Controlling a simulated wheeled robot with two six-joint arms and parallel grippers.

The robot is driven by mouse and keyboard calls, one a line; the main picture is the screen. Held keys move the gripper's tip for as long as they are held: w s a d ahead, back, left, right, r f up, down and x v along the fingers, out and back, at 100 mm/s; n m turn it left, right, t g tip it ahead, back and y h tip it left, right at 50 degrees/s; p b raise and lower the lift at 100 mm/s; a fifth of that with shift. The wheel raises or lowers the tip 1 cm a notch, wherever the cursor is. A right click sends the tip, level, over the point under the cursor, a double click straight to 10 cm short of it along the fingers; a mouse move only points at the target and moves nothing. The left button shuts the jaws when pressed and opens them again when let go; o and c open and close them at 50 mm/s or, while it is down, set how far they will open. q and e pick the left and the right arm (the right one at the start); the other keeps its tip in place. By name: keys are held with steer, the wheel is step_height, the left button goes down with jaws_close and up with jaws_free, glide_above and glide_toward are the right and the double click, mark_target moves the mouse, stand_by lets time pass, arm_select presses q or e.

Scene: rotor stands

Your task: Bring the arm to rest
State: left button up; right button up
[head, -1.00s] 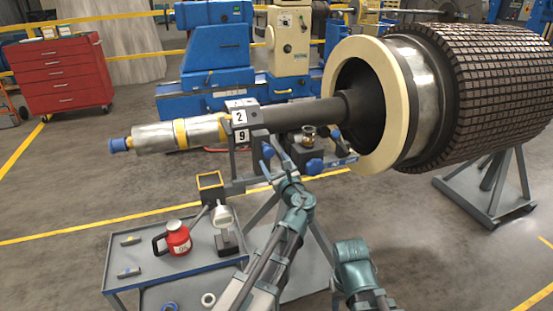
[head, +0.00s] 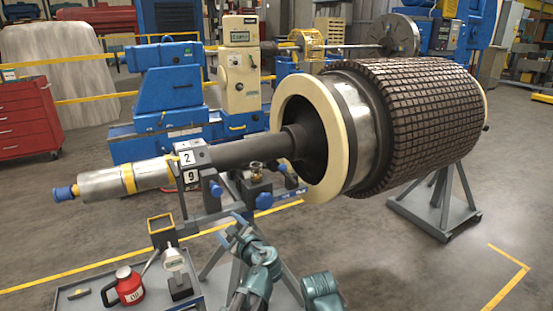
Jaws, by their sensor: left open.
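My left gripper (head: 236,228) is open and seems empty, in front of the near rotor stand (head: 212,222). It shows just below the stand's blue knob (head: 216,189) and appears apart from it. My left arm rises from the bottom edge to it. A teal link of my other arm (head: 322,291) shows at the bottom, but the right gripper is out of view. The big rotor (head: 425,115) lies with its shaft (head: 248,150) across the near stand, under a block marked 2 and 9 (head: 190,166).
The far stand (head: 440,205) supports the rotor's other end. The floor at lower right is clear.

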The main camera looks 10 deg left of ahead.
arm_select(q)
steer(key=s+d+f+n+g+h+p, duration=0.3)
steer(key=s+d+n+g, duration=0.3)
steer(key=s, duration=0.5)
steer(key=s+d+f+n+g+h+p, duration=0.4)
steer(key=s+d+f+n+g+h, duration=0.2)
steer(key=s+d+n, duration=0.4)
steer(key=shift+s+f+n, duration=0.2)
steer(key=shift+s+n, duration=0.3)
steer(key=shift+s, duration=0.25)
